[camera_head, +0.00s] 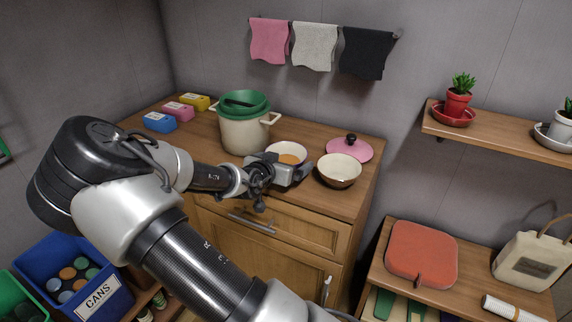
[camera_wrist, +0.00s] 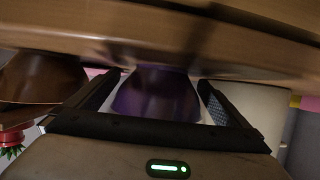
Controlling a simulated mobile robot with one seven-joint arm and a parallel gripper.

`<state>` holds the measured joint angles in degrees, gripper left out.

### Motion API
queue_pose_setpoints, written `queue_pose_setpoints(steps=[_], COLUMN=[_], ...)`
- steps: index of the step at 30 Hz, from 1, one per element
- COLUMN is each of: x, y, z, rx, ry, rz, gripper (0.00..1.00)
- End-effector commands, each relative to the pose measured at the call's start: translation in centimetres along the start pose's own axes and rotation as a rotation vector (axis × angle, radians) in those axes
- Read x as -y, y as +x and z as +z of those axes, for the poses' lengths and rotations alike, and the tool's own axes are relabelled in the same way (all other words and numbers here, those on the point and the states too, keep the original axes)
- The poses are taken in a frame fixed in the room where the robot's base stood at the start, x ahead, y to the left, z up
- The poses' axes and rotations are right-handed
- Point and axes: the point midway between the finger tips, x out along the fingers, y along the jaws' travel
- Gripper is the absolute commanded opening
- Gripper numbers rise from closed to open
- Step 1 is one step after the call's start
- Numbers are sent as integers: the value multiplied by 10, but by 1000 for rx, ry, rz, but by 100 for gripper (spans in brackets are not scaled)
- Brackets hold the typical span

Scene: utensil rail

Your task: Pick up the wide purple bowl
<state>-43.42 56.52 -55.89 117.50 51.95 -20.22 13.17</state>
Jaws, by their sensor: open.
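The purple bowl (camera_wrist: 155,95) shows in the wrist view between my two open fingers, its outside dark purple. The wrist picture is turned over, with the wooden counter at its top. In the head view the bowl (camera_head: 287,149) stands on the cabinet top, with a cream inside and an orange patch in it. My gripper (camera_wrist: 158,88) is open with a finger on each side of the bowl. In the head view my gripper (camera_head: 289,168) hides the bowl's near side. I cannot tell whether either finger touches it.
A cream pot (camera_head: 243,135) with a green lid stands close left of the bowl. A brown bowl (camera_head: 339,172) and a pink lid (camera_head: 350,149) with a black knob stand to its right. Blue (camera_head: 160,122), pink and yellow boxes sit at the counter's left. Towels (camera_head: 314,47) hang above.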

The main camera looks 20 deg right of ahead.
Motion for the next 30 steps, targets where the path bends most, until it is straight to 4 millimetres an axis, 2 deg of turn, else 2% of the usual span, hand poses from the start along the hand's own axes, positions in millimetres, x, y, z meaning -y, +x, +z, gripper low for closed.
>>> queue_pose_setpoints(steps=[3, 4, 13, 17, 30], x=[0, 0, 0, 0, 0], y=[0, 0, -1, -1, -2], z=[0, 0, 0, -1, -4], rx=[0, 0, 0, -1, -2], ry=[0, 0, 0, 0, 1], rz=[0, 0, 0, 0, 0], gripper=[100, 97, 46, 32, 30])
